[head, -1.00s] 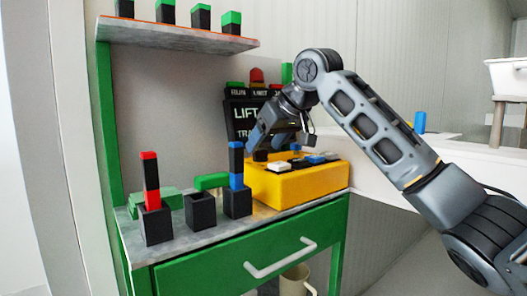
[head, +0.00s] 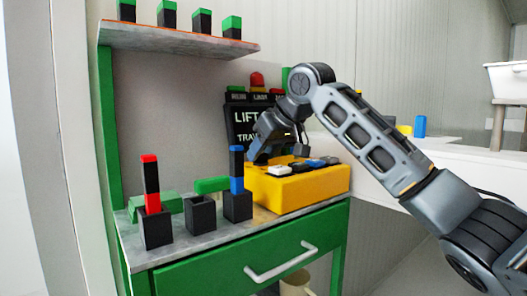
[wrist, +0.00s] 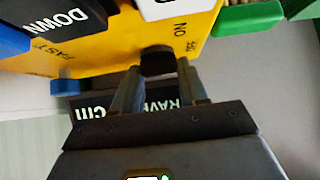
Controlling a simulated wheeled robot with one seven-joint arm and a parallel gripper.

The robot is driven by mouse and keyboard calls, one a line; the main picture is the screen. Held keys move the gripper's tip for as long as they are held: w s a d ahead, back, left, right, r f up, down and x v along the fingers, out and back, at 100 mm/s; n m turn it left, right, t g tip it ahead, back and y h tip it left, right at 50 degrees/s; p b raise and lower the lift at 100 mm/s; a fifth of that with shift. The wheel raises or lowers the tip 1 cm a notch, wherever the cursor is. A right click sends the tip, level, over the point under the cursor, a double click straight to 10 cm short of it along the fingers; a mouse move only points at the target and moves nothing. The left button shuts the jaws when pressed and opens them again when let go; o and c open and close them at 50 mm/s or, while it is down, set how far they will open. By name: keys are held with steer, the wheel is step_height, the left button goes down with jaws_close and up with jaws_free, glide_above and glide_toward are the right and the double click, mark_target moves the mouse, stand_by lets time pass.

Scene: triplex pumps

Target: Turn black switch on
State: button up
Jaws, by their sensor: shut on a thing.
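The black switch (wrist: 157,62) is a dark round knob on the yellow control box (wrist: 95,62), beside lettering that reads upside down as "NO". In the wrist view my gripper (wrist: 160,75) has one finger on each side of the knob and is shut on it. In the head view the yellow box (head: 300,187) stands on the bench, and my gripper (head: 260,157) reaches down at its back left. The switch is hidden behind my gripper there.
White, blue and black buttons (head: 316,162) line the box top. The "LIFT" sign (head: 243,118) stands close behind my gripper. A shelf (head: 180,38) hangs above.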

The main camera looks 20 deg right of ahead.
steer(key=shift+c, duration=0.9)
steer(key=shift+r+p, duration=0.1)
steer(key=shift+p, duration=0.6)
steer(key=shift+r+n+g+y+p, duration=0.15)
steer(key=shift+n+g+y+p, duration=0.15)
steer(key=shift+n+y+p, duration=0.65)
steer(key=n+p, duration=0.1)
steer(key=p, duration=0.2)
steer(key=n+g+y+p, duration=0.1)
steer(key=p, duration=0.2)
steer(key=shift+w+d+r+n, duration=0.1)
steer(key=shift+d+n, duration=0.1)
steer(key=shift+n, duration=0.15)
steer(key=n+g+y+p, duration=0.1)
steer(key=n+p, duration=0.1)
steer(key=n+g+y+p, duration=0.1)
steer(key=shift+w+f+n+p, duration=0.15)
steer(key=shift+f+n+p, duration=0.05)
steer(key=shift+n+p, duration=0.2)
steer(key=shift+w+d+f+n+g+y, duration=0.1)
steer(key=shift+n+g+y, duration=0.2)
steer(key=shift+n+g, duration=0.5)
steer(key=shift+w+d+f+n+g+y, duration=0.1)
steer(key=shift+n+g+y, duration=0.15)
steer(key=shift+n+g, duration=0.5)
steer(key=shift+n, duration=0.35)
